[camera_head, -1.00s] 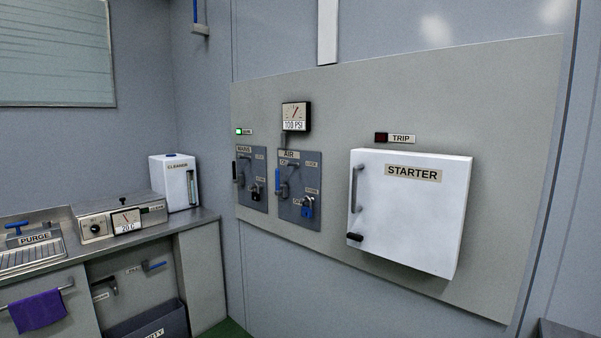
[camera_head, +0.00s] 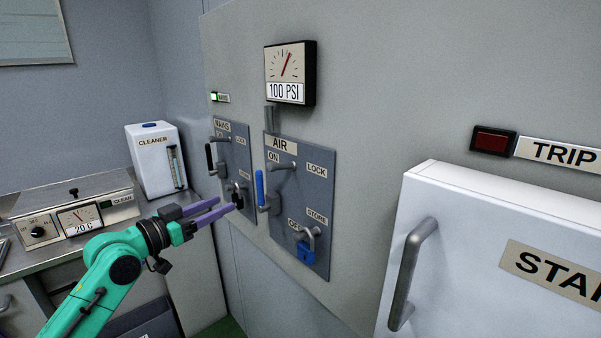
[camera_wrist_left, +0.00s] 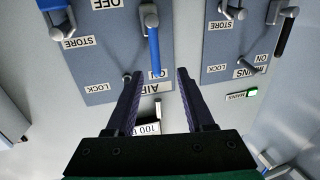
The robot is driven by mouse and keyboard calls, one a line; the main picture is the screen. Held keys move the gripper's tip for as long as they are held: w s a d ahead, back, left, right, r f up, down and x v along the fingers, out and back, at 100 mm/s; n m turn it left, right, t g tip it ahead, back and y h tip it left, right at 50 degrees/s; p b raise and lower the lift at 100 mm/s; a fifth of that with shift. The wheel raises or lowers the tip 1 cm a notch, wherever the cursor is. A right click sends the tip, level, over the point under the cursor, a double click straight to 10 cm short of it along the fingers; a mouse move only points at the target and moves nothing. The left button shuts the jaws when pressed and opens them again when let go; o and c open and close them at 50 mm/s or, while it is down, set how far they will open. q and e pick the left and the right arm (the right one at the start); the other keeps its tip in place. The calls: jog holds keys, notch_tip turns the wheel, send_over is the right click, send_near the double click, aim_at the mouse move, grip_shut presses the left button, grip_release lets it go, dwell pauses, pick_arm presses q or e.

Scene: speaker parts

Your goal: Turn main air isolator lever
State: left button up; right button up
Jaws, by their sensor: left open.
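The AIR isolator panel (camera_head: 318,215) carries a lever with a blue handle (camera_head: 260,188), which stands upright at the panel's left side below the ON label. A blue padlock (camera_head: 306,252) hangs by the STORE label, near OFF. My left gripper (camera_head: 230,202) is open and empty, left of the blue handle, its purple fingers pointing right. In the left wrist view, where the labels appear upside down, the open fingers (camera_wrist_left: 159,73) have the blue handle (camera_wrist_left: 153,48) between and beyond their tips. No contact is clear. My right gripper is not in view.
The MAINS panel (camera_head: 232,150) with a black-handled lever (camera_head: 209,157) is close behind my left fingers. A 100 PSI gauge (camera_head: 290,72) is above the AIR panel. The white STARTER box (camera_head: 480,230) protrudes at right. A CLEANER container (camera_head: 150,160) stands on the left counter.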

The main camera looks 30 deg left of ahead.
aim_at(257, 183)
pick_arm(q)
jog(key=w+p, duration=0.1)
jog(key=w, duration=0.1)
jog(key=w+d+r+p, duration=0.1)
jog(key=w, duration=0.2)
jog(key=w+p, duration=0.1)
jog(key=w, duration=0.1)
jog(key=shift+w+d+r+p, duration=0.25)
jog(key=shift+d+r+p, duration=0.05)
jog(key=shift+r+p, duration=0.1)
jog(key=w, duration=0.2)
jog(key=w+p, duration=0.1)
jog(key=w, duration=0.1)
jog(key=shift+w+d+f, duration=0.1)
jog(key=shift+w+d, duration=0.1)
jog(key=shift+w, duration=0.05)
jog(key=shift+w+f, duration=0.25)
jog(key=shift+w, duration=0.1)
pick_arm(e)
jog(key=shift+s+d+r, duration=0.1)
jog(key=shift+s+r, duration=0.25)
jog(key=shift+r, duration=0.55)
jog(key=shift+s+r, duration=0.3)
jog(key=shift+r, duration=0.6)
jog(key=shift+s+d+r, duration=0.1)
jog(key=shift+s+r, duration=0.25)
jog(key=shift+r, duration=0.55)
pick_arm(q)
grip_shut()
